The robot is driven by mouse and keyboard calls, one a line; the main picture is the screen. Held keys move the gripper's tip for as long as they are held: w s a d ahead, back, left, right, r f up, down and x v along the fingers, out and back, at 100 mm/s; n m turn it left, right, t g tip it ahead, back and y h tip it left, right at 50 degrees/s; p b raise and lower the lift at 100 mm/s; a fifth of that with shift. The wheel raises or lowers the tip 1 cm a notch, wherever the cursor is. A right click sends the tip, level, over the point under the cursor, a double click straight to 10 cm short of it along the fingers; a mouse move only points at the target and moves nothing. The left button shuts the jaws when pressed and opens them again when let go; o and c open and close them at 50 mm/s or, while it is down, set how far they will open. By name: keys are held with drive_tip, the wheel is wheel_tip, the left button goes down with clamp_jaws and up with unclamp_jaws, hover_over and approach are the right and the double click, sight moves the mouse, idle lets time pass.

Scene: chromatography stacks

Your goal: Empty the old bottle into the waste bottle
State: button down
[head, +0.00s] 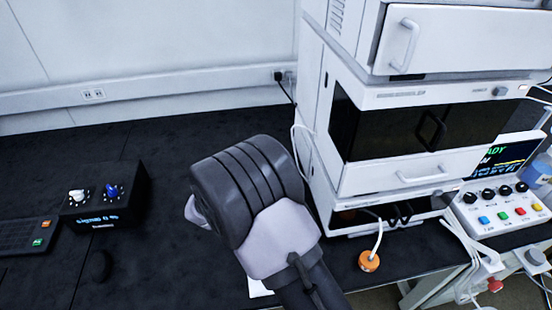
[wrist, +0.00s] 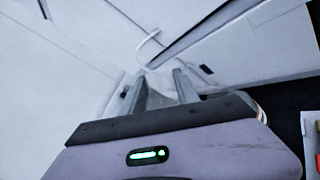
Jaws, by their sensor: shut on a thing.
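My gripper (wrist: 162,88) shows in the wrist view with its two grey fingers around a pale, see-through thing (wrist: 160,82). This looks like clear glass or plastic, but its shape is blurred, so I cannot tell for sure that it is the old bottle. In the head view my own wrist hides the fingers and what they hold. A round orange cap (head: 369,261) with a white tube rising from it stands at the foot of the instrument stack. I cannot tell whether it belongs to the waste bottle. No liquid can be made out.
The white instrument stack (head: 385,185) stands right of my arm. A panel with a screen and coloured buttons (head: 500,210) is at its right. A black box with knobs (head: 103,195) and a keypad (head: 25,236) lie left. The dark bench between is mostly clear.

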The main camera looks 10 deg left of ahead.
drive_tip(key=shift+b, duration=0.3)
drive_tip(key=shift+m+b, duration=0.3)
drive_tip(key=shift+m, duration=0.2)
drive_tip(key=shift+d+m+y+b, duration=0.1)
drive_tip(key=shift+m+y+b, duration=0.2)
drive_tip(key=shift+m+b, duration=0.3)
drive_tip(key=shift+f+b, duration=0.1)
drive_tip(key=shift+b, duration=0.65)
drive_tip(key=shift+s+d+m+y+b, duration=0.1)
drive_tip(key=shift+m+y+b, duration=0.1)
drive_tip(key=shift+m+b, duration=0.6)
drive_tip(key=shift+s+d+m+y+b, duration=0.1)
drive_tip(key=shift+m+y+b, duration=0.1)
drive_tip(key=shift+m+b, duration=0.55)
